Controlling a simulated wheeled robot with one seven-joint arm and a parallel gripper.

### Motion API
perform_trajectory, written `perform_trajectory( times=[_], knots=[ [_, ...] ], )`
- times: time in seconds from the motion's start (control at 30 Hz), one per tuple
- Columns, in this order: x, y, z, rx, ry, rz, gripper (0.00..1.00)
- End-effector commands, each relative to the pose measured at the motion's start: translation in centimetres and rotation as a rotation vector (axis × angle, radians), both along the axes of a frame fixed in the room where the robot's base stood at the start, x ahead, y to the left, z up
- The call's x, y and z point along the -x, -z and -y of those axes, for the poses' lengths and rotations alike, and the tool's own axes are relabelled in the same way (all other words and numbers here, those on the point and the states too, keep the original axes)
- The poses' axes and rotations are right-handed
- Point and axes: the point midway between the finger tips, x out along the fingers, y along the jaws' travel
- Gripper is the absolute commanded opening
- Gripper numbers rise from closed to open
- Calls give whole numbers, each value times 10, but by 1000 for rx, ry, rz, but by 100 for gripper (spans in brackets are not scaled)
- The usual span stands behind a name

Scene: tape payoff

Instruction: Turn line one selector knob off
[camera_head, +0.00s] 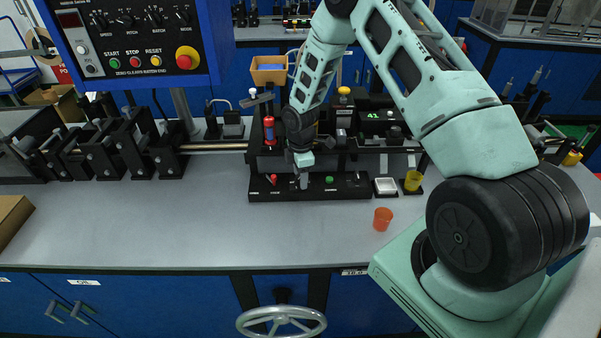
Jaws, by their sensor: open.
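A low black control strip (345,191) runs along the bench's back part. On it are a small red knob (273,179) at the left and a green one (329,180) right of the middle. Their labels are too small to read, so I cannot tell which is the line one selector knob or how it is set. My gripper (303,181) is open and points down over the strip, between the red and green knobs.
A red cylinder (269,131) stands behind. A blue button panel (130,40) hangs upper left. The front middle bench is clear.

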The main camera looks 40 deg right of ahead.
Motion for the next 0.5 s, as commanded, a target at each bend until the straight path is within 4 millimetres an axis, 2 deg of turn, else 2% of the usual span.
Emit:
perform_trajectory(
  times=[0.23,0.27,0.4,0.5],
  knots=[
    [0,1,0,0,0,0,50],
    [0,1,0,0,0,0,45],
    [0,1,0,0,0,0,6],
    [0,1,0,0,0,0,6]
  ],
)
